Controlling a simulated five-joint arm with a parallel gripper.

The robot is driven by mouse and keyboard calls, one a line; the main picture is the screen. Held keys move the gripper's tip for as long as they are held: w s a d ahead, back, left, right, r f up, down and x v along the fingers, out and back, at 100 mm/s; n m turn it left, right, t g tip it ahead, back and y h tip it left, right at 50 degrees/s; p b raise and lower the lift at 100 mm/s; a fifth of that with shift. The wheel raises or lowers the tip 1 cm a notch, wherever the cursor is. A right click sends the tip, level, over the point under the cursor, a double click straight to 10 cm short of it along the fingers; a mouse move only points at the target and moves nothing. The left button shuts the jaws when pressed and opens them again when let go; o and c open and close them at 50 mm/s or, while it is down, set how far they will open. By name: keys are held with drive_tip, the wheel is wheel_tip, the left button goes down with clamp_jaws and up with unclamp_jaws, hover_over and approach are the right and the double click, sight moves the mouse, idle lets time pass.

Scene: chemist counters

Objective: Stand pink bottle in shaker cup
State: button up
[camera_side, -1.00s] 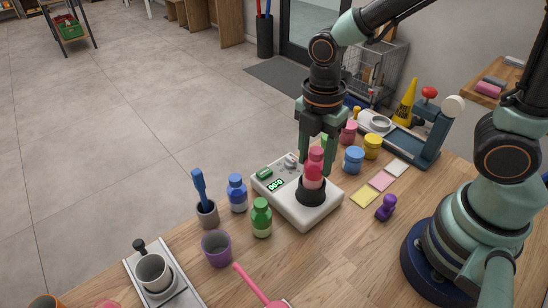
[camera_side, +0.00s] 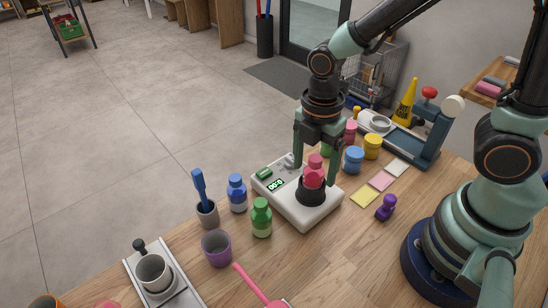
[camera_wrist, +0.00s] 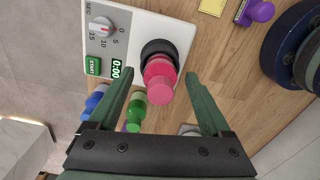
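The pink bottle (camera_side: 315,170) stands upright in the black shaker cup (camera_side: 311,192) on the white shaker device (camera_side: 283,207). In the wrist view the pink bottle (camera_wrist: 160,80) shows with the dark cup rim (camera_wrist: 158,50) around its base. My gripper (camera_side: 315,178) is open, with one finger on each side of the bottle. In the wrist view both fingers of my gripper (camera_wrist: 158,82) are spread wide, with gaps between them and the bottle.
A blue bottle (camera_side: 237,193) and a green bottle (camera_side: 261,217) stand left of the device. A purple cup (camera_side: 217,248) is in front. Blue and yellow jars (camera_side: 353,159) stand behind, to the right. A purple stamp-like object (camera_side: 386,207) and paper squares lie right.

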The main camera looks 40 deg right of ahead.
wheel_tip(320, 180, up, 12)
drive_tip(key=d+r+m+t, duration=0.3)
drive_tip(key=d+m, duration=0.6)
drive_tip(key=m, duration=1)
drive_tip(key=t, duration=0.2)
drive_tip(key=shift+w+d+m+t, duration=0.15)
drive_tip(key=shift+d+m+t, duration=0.15)
drive_tip(key=shift+m+t, duration=0.1)
